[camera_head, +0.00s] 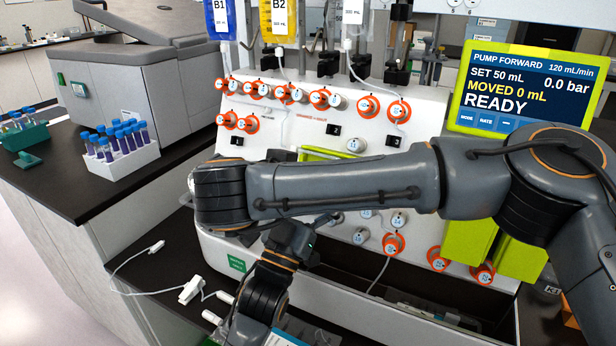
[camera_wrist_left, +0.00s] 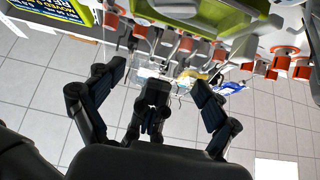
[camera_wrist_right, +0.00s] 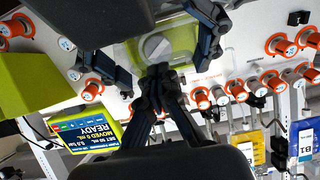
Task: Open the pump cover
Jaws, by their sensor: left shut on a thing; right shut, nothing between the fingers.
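The pump's green housing shows in the head view (camera_head: 318,153), largely hidden behind my right forearm. In the right wrist view, the clear pump cover (camera_wrist_right: 207,72) lies over green parts near a round grey knob (camera_wrist_right: 156,47). My right gripper (camera_wrist_right: 160,75) is shut and empty in front of it. In the left wrist view, a green part (camera_wrist_left: 205,16) of the pump fills the top. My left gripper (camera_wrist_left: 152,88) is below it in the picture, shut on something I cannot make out. Both fingertips are hidden in the head view.
The screen (camera_head: 525,88) reads READY. Orange-ringed valves (camera_head: 398,110) and hanging bags (camera_head: 278,20) surround the pump area. A rack of blue-capped tubes (camera_head: 122,160) stands on the dark bench at left. A white cable and connectors (camera_head: 190,290) lie at lower left.

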